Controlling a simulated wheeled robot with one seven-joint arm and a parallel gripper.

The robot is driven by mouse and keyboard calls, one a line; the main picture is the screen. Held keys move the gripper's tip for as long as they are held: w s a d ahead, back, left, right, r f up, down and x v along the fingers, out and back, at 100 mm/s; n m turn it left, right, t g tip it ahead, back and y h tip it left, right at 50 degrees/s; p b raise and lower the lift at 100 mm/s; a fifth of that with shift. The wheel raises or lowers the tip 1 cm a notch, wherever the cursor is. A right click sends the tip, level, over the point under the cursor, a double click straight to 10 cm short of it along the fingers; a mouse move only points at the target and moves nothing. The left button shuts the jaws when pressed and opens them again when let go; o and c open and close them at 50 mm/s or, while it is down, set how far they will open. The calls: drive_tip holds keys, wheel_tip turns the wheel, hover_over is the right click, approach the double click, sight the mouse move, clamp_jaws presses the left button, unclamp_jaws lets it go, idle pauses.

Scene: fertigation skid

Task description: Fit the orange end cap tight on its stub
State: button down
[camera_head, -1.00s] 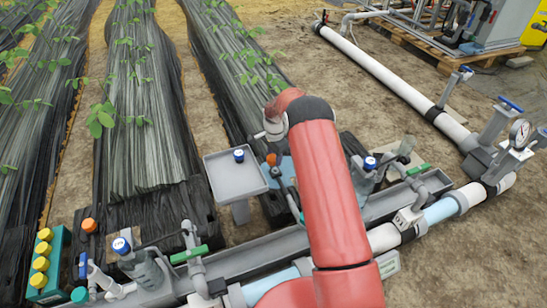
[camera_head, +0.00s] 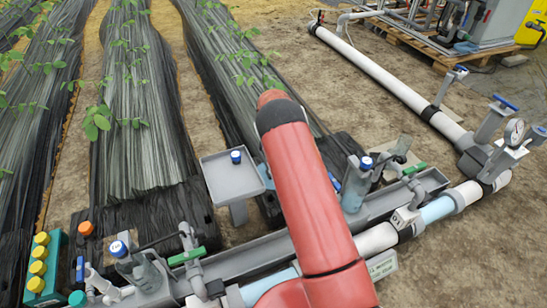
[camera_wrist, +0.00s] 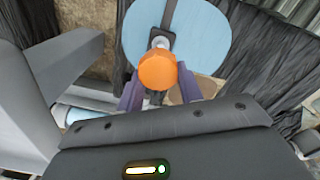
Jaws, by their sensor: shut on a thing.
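In the wrist view an orange end cap (camera_wrist: 158,70) sits between the fingertips of my gripper (camera_wrist: 158,88), which is shut on it. The cap covers what is directly behind it, so I cannot tell whether it touches a stub. A dark fitting with a light round end (camera_wrist: 161,42) shows just past the cap, over a light blue round surface (camera_wrist: 205,35). In the head view my red arm hides the gripper and the held cap. Another orange cap-like piece (camera_head: 86,228) shows at the lower left, near the end of a row.
A grey tray (camera_head: 218,187) on a post holds a blue-topped item (camera_head: 236,157). Valves with green handles (camera_head: 187,256) stand along the grey trough (camera_head: 265,253). A teal rack (camera_head: 54,268) with yellow caps is at the left. A long white pipe (camera_head: 385,82) runs at the right.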

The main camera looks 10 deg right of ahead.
drive_tip(key=n, duration=0.2)
drive_tip(key=n+b, duration=0.1)
drive_tip(key=n, duration=0.1)
drive_tip(key=shift+w+d+f, duration=0.15)
drive_tip(key=shift+w, duration=0.05)
drive_tip(key=n, duration=0.5)
drive_tip(key=shift+w+d, duration=0.15)
drive_tip(key=shift+w, duration=0.05)
drive_tip(key=n, duration=0.4)
drive_tip(key=shift+w+f, duration=0.1)
drive_tip(key=shift+w, duration=0.05)
drive_tip(key=n, duration=0.3)
drive_tip(key=n+p, duration=0.1)
drive_tip(key=n, duration=0.1)
drive_tip(key=shift+w+a+n, duration=0.15)
drive_tip(key=shift+a+n, duration=0.05)
drive_tip(key=shift+n, duration=0.2)
wheel_tip(320, 180, down, 2)
drive_tip(key=shift+f+n+b, duration=0.1)
drive_tip(key=shift+n+b, duration=0.4)
drive_tip(key=shift+b, duration=0.15)
drive_tip(key=shift+f+b, duration=0.45)
drive_tip(key=shift+f, duration=0.15)
drive_tip(key=shift+f+b, duration=0.45)
drive_tip(key=shift+f, duration=0.7)
